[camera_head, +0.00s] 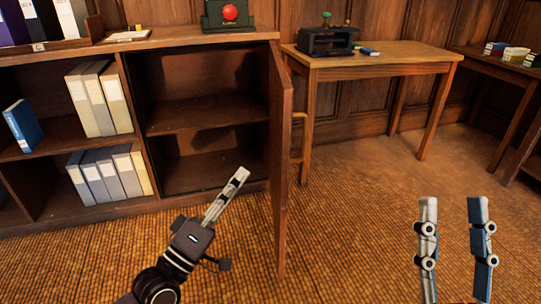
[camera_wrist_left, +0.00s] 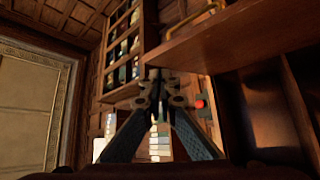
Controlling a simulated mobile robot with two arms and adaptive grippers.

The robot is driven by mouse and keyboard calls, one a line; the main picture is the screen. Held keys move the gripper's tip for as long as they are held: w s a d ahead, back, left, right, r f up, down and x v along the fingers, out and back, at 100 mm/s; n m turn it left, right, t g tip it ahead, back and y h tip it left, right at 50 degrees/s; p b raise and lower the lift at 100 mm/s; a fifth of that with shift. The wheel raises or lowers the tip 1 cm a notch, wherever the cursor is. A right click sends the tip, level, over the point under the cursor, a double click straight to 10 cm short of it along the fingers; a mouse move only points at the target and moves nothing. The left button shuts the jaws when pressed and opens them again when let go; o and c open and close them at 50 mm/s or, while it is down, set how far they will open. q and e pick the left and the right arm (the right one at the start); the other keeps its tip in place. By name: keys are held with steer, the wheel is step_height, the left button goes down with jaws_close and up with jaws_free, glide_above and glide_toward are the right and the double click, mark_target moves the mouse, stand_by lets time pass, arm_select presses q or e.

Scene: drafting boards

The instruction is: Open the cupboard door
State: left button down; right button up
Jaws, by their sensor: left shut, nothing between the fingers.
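The brown wooden cupboard door (camera_head: 281,170) stands swung out from the cupboard (camera_head: 205,185), roughly square to its front. Its handle (camera_head: 299,135) is on the face turned to the right. The cupboard is open to view, with one shelf and a bare interior. My left gripper (camera_head: 241,174) is shut and empty, in front of the opening and left of the door; I see no contact with the door. It also shows in the left wrist view (camera_wrist_left: 158,82), fingertips together. My right gripper (camera_head: 454,200) is open and empty at the lower right, far from the door.
A wooden table (camera_head: 385,60) with a black device (camera_head: 327,41) stands right of the door. Shelves with several binders (camera_head: 100,98) and a blue book (camera_head: 24,125) are left of the opening. The woven floor (camera_head: 355,230) is clear between the door and my right gripper.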

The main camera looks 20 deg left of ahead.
mark_target(282, 155)
arm_select(q)
steer(key=w+a+f+n+g+p, duration=0.2)
steer(key=w+a+f+n+g, duration=0.3)
steer(key=a, duration=0.1)
steer(key=w+d, duration=0.8)
steer(key=w, duration=0.2)
steer(key=shift+w+d, duration=0.15)
steer(key=shift+w, duration=0.05)
arm_select(e)
steer(key=shift+w+a+f+g+h, duration=0.15)
steer(key=shift+w+f+g+h, duration=0.2)
steer(key=shift+w+f+g, duration=0.55)
steer(key=shift+w+a+f+g+h, duration=0.15)
steer(key=shift+w+f+g+h, duration=0.35)
steer(key=shift+w+f, duration=0.55)
steer(key=shift+w+r, duration=0.1)
steer(key=shift+r, duration=0.05)
